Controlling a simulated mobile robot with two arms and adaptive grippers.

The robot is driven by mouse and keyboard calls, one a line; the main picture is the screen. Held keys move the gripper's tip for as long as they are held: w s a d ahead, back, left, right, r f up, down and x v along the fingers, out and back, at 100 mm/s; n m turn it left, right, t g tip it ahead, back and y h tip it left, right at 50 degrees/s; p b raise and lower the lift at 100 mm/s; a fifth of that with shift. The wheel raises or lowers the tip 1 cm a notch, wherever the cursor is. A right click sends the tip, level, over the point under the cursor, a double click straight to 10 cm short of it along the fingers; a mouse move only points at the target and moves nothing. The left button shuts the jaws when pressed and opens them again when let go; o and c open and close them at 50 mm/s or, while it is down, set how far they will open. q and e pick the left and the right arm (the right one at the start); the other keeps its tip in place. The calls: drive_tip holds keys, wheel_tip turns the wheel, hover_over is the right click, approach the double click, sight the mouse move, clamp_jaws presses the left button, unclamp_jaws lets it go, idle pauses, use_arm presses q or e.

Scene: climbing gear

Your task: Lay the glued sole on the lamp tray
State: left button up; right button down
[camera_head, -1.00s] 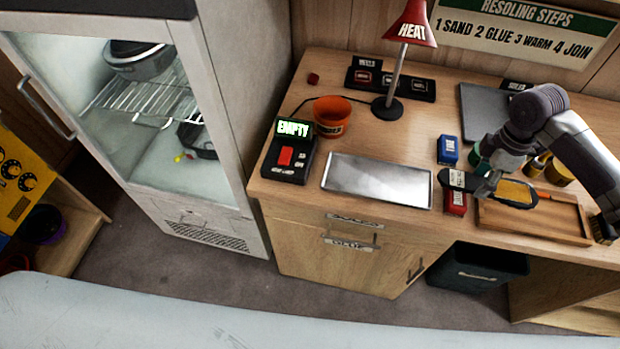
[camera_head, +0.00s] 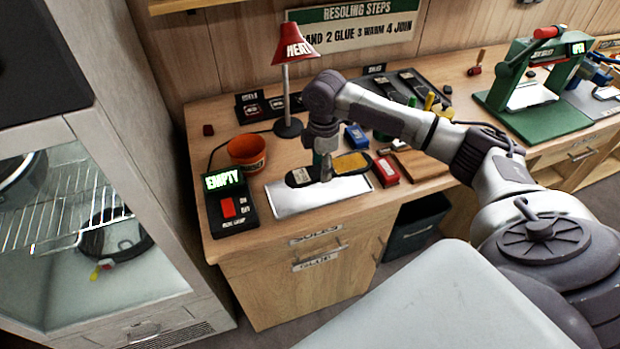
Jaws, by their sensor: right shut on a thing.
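The sole (camera_head: 350,162) is dark with a yellow glued patch at its right end and a pale label at its left part. The red HEAT lamp (camera_head: 294,47) stands behind. My left gripper is not in view.
A control box reading EMPTY (camera_head: 229,205) and an orange pot (camera_head: 247,152) stand left of the tray. Blue (camera_head: 356,137) and red (camera_head: 386,171) blocks lie to its right. A green press (camera_head: 532,92) stands at the far right. An open-looking cabinet (camera_head: 95,220) is at left.

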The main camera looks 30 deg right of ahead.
sight(311, 172)
drive_tip(key=shift+w+a+f, duration=0.25)
drive_tip(key=shift+a+f, duration=0.05)
drive_tip(key=shift+a, duration=0.3)
drive_tip(key=shift+w+a+f, duration=0.2)
drive_tip(key=shift+a+f, duration=0.05)
drive_tip(key=shift+a, duration=0.35)
drive_tip(key=shift+a+f, duration=0.1)
drive_tip(key=shift+f, duration=0.15)
wheel_tip(311, 172, down, 3)
drive_tip(key=shift+f+p, duration=0.15)
drive_tip(key=shift+p, duration=0.6)
drive_tip(key=shift+f, duration=0.25)
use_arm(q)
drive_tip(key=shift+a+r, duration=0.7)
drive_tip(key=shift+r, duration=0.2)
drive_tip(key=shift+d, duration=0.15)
use_arm(e)
drive_tip(key=shift+f, duration=0.15)
drive_tip(key=shift+c, duration=2.1)
unclamp_jaws()
